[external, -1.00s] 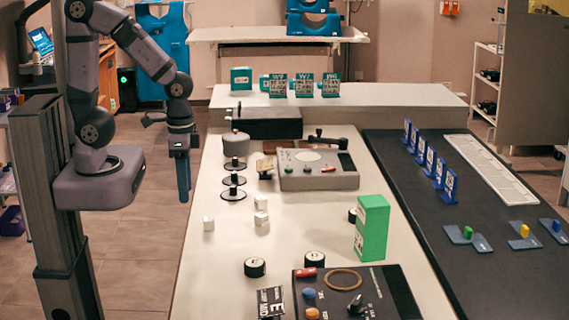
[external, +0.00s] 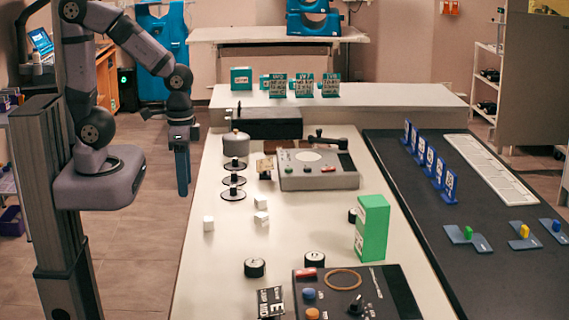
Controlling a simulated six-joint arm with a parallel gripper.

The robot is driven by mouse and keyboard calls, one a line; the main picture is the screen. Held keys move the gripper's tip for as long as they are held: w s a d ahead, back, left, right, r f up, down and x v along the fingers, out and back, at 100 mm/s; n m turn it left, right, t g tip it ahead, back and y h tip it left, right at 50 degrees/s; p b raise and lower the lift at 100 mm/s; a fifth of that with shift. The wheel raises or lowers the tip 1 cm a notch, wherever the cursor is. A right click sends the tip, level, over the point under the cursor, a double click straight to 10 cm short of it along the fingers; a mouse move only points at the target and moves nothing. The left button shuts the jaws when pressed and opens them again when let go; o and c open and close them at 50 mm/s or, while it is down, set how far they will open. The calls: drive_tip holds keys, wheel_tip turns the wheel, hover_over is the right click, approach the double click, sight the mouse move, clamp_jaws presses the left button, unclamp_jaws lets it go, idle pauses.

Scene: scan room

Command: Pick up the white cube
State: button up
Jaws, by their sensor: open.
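My gripper (external: 183,188) points down at the left edge of the table, above and left of the lone cube in the picture and apart from all the cubes. It is open, with nothing seen between its fingers.
A stacked black disc stand (external: 233,180) stands behind the cubes. A grey control box (external: 318,179) lies beyond, and a green box (external: 372,228) stands to the right. Black round weights (external: 254,267) and a dark panel (external: 390,290) are in front. The table around the lone cube is clear.

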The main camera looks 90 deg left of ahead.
drive_tip(key=w+a+r+m+t+y+b, duration=0.15)
drive_tip(key=w+a+t, duration=0.35)
drive_tip(key=w+a, duration=0.55)
drive_tip(key=w+a+r+m+t+y+b, duration=0.1)
drive_tip(key=w+a+r+m+t+b, duration=0.3)
drive_tip(key=w+a, duration=0.65)
drive_tip(key=s+d+f+m+h+b, duration=0.1)
drive_tip(key=s+d+m+h, duration=0.1)
drive_tip(key=s+d+h, duration=0.4)
drive_tip(key=s+d+f+m+h+b, duration=0.1)
drive_tip(key=s+m+h+b, duration=0.1)
drive_tip(key=s+h, duration=0.4)
drive_tip(key=s+d+f+m+h+b, duration=0.15)
drive_tip(key=s+d+h, duration=0.25)
drive_tip(key=s, duration=0.4)
approach(208, 219)
drive_tip(key=shift+w+d+f+p, duration=0.45)
drive_tip(key=shift+w+d+f, duration=0.1)
drive_tip(key=shift+w+d, duration=0.35)
drive_tip(key=shift+r+p+x, duration=0.1)
drive_tip(key=shift+p+x, duration=0.45)
drive_tip(key=shift+x, duration=1.1)
drive_tip(key=shift+r+p+x, duration=0.15)
drive_tip(key=shift+p+x, duration=0.35)
drive_tip(key=shift+x, duration=1.15)
drive_tip(key=shift+w+d+f, duration=0.1)
drive_tip(key=shift+d+f, duration=0.05)
drive_tip(key=shift+d, duration=0.3)
drive_tip(key=c, duration=1)
